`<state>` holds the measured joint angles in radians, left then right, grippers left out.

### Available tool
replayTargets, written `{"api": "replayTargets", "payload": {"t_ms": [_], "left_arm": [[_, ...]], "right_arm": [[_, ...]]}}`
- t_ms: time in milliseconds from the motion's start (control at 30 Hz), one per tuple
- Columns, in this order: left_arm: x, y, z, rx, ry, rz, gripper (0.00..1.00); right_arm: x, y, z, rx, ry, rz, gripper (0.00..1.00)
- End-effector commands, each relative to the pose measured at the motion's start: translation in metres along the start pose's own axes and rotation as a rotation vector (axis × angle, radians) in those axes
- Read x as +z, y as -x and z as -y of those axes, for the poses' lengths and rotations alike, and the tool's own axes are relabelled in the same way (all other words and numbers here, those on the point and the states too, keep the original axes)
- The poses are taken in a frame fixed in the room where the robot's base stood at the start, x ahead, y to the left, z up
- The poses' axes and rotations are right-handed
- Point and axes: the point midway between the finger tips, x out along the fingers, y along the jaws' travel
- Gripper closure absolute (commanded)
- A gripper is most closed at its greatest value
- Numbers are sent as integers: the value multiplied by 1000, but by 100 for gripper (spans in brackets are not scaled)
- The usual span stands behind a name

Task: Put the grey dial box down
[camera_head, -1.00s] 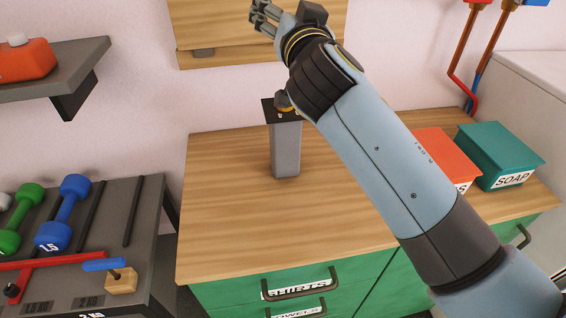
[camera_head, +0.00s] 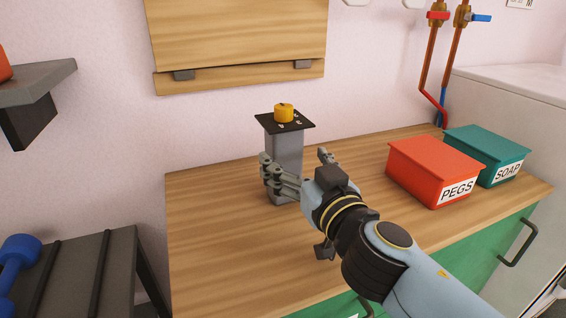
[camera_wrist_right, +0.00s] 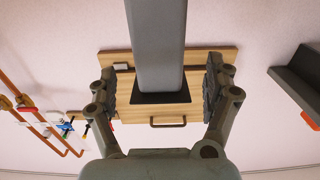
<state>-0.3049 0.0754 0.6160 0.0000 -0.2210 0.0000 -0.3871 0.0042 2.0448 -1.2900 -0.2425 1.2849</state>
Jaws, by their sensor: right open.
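The grey dial box (camera_head: 289,153) stands upright on the wooden counter (camera_head: 215,255). It is a tall grey column with a wide black top plate and a yellow dial (camera_head: 284,112). My right gripper (camera_head: 296,161) is open in front of it, with one finger towards each side of the column. In the right wrist view the grey dial box (camera_wrist_right: 157,45) runs between the open fingers of the right gripper (camera_wrist_right: 162,83), with a gap on both sides. The gripper hides part of the box's lower front in the head view. My left gripper is not in view.
A red PEGS box (camera_head: 430,168) and a teal SOAP box (camera_head: 485,150) stand on the counter to the right. A wooden board (camera_head: 236,40) hangs on the wall behind. The counter's left part is clear. A dark rack (camera_head: 85,280) stands at lower left.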

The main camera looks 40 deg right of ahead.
Motion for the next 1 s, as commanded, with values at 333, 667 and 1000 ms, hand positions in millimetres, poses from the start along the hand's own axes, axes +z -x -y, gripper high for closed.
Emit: {"api": "replayTargets", "payload": {"t_ms": [333,667,1000], "left_arm": [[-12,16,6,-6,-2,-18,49],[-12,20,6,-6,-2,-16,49],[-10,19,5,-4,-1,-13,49]], "right_arm": [[-3,-43,0,2,1,-1,15],[1,-64,-1,2,-1,2,15],[1,-64,0,2,-1,1,47]]}}
